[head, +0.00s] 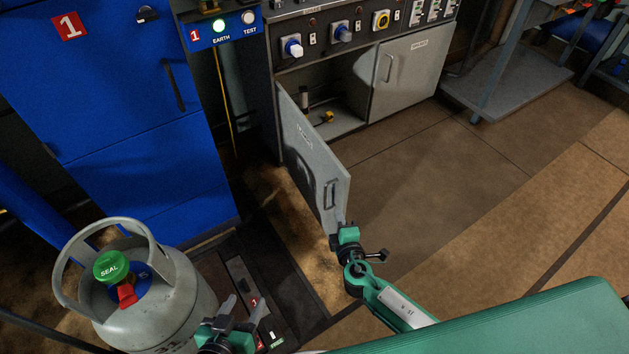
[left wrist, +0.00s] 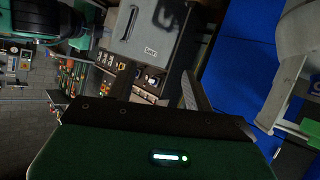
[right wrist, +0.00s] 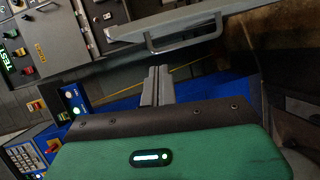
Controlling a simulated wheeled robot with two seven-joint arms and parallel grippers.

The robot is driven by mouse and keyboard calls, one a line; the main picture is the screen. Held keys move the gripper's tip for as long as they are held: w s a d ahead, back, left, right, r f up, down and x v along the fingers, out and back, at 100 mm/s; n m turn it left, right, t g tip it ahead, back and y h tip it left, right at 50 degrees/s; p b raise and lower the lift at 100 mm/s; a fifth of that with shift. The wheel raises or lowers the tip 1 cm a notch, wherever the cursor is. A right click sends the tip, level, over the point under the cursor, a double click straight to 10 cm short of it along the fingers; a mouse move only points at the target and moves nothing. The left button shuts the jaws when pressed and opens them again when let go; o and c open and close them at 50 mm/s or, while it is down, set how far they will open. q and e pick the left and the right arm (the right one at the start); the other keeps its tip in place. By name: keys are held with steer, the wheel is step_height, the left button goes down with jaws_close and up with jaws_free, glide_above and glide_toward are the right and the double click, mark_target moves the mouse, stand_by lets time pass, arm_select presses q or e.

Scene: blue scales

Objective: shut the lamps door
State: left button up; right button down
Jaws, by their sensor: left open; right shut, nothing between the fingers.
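The lamps door (head: 308,150) is a grey hinged door on the left of the low cabinet. It stands wide open, swung out toward me, with a bar handle (head: 330,194) near its free edge. In the right wrist view the door (right wrist: 205,17) and its handle cross the top. My right gripper (head: 343,228) is shut and empty, close to the door's lower free corner; I cannot tell whether it touches. My left gripper (head: 243,312) is open and empty, low beside the gas cylinder. The door also shows in the left wrist view (left wrist: 148,45).
The cabinet's other door (head: 408,72) is closed. Small items lie inside the open compartment (head: 325,118). A grey gas cylinder (head: 165,300) with a green seal stands at lower left, before a blue cabinet (head: 100,100). Brown floor (head: 440,190) to the door's right is clear.

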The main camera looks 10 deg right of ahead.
mark_target(333, 182)
step_height(333, 182, up, 4)
steer(key=w+a+n+t+b, duration=0.1)
steer(key=w+a+t, duration=0.1)
steer(key=a, duration=0.1)
steer(key=shift+y, duration=0.3)
steer(key=w+d, duration=0.1)
steer(key=w, duration=0.2)
steer(key=w+d, duration=0.1)
steer(key=w, duration=0.3)
steer(key=w+d, duration=0.1)
steer(key=w, duration=0.2)
steer(key=shift+w+d+r, duration=0.1)
steer(key=shift+w, duration=0.15)
steer(key=shift+w+d, duration=0.15)
steer(key=shift+d, duration=0.25)
arm_select(q)
steer(key=shift+t+h, duration=0.3)
steer(key=shift+t, duration=0.2)
steer(key=r, duration=0.4)
steer(key=shift+w+r, duration=0.2)
steer(key=shift+r, duration=0.1)
steer(key=shift+a, duration=0.1)
arm_select(e)
steer(key=shift+d, duration=0.15)
